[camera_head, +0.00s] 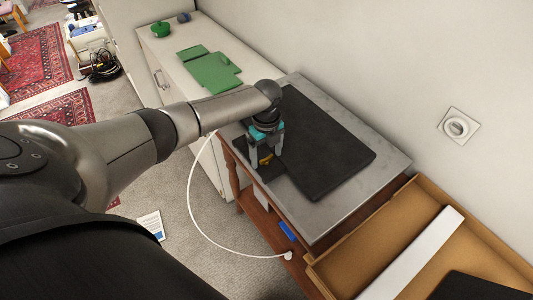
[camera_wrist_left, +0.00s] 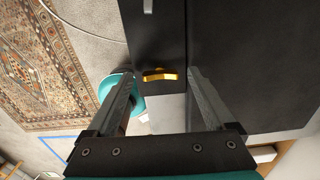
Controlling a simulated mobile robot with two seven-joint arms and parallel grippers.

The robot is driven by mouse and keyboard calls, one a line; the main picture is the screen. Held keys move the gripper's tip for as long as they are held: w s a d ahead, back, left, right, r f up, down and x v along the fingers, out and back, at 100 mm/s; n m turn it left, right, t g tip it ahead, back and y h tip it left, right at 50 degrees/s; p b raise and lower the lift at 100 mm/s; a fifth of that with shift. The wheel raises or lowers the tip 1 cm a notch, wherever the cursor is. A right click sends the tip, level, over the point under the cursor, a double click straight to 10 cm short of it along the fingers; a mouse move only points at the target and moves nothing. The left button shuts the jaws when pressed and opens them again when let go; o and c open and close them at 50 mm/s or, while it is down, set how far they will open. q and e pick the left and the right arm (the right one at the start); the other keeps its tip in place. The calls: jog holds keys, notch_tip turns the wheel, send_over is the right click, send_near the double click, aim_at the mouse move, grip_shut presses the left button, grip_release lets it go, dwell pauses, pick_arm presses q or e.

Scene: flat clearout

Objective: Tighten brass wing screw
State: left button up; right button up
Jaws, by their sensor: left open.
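The brass wing screw (camera_wrist_left: 160,75) shows in the left wrist view as a small yellow wing near the end of a narrow dark strip (camera_wrist_left: 158,40). It also shows as a small yellow spot in the head view (camera_head: 265,159). My left gripper (camera_head: 265,153) is open over it, pointing down. In the left wrist view, the fingers of my left gripper (camera_wrist_left: 162,80) stand on either side of the screw, with gaps on both sides. I cannot tell the fingertips' exact height against it. My right gripper is not in view.
A large black slab (camera_head: 325,150) lies beside the strip on the grey tabletop (camera_head: 391,163). A cardboard box (camera_head: 345,262) is at the lower right. A white cable (camera_head: 194,205) hangs in front. Green pieces (camera_head: 212,75) lie on the white cabinet (camera_head: 165,60) behind.

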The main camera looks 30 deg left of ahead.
aim_at(267, 158)
pick_arm(q)
jog(key=shift+r, duration=0.1)
notch_tip(267, 158, up, 15)
jog(key=p, duration=0.1)
dwell(0.4)
dwell(0.4)
